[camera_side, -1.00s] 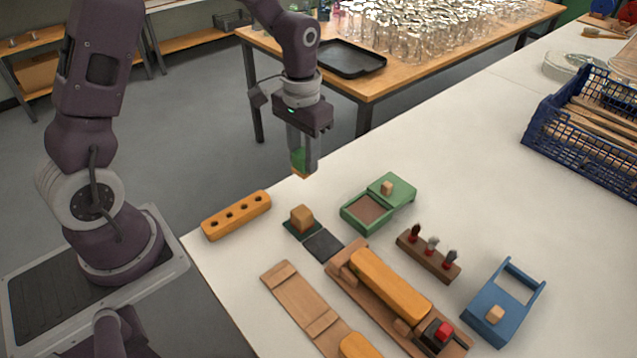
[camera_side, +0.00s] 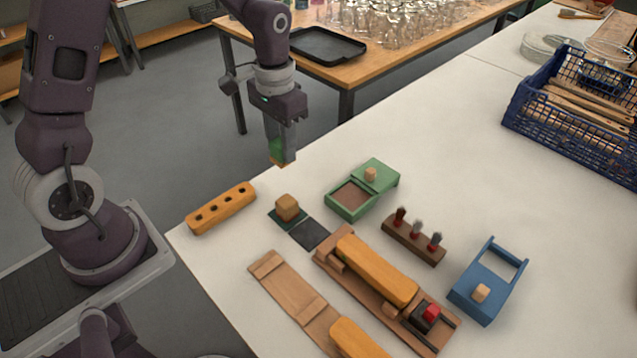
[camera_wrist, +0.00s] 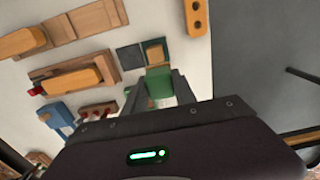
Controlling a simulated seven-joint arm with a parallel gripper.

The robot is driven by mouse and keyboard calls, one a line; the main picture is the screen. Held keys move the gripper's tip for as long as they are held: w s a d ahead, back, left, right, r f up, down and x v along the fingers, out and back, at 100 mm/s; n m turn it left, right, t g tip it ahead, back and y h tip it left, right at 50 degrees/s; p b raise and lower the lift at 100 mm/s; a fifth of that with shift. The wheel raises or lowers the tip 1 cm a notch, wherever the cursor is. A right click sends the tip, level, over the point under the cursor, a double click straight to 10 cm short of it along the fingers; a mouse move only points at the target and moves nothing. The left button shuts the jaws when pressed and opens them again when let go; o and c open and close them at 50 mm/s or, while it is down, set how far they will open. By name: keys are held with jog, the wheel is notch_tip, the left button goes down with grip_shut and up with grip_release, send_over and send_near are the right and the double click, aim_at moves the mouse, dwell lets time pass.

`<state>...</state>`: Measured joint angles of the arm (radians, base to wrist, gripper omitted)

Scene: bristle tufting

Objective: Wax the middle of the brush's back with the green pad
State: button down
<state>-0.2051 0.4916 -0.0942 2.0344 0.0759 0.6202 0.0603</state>
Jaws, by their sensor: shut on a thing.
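My gripper (camera_side: 281,158) is shut on the green pad (camera_side: 276,148), which has a tan underside. It holds the pad in the air past the table's far-left edge, well apart from the brush. In the wrist view the pad (camera_wrist: 159,83) shows between my fingers. The brush back (camera_side: 378,270) is a long, rounded orange block lying in a wooden cradle (camera_side: 330,261). It also shows in the wrist view (camera_wrist: 70,81). A red and black piece (camera_side: 428,314) sits at the cradle's near end. The brush's underside is hidden.
A drilled orange block (camera_side: 221,208), a tan block on a dark green square (camera_side: 287,208), a dark square (camera_side: 310,234), a green tray (camera_side: 352,197), a brown rack (camera_side: 414,240), a blue holder (camera_side: 488,284) and a wooden board (camera_side: 290,290) surround the cradle.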

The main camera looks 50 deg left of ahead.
dwell(0.4)
jog(key=d+f+m, duration=0.2)
jog(key=d+m, duration=0.7)
jog(key=d, duration=2.2)
jog(key=shift+f, duration=3.6)
jog(key=shift+a+f, duration=0.25)
jog(key=shift+a, duration=4.9)
jog(key=shift+d+r, duration=0.1)
jog(key=shift+d, duration=5.1)
notch_tip(320, 180, up, 8)
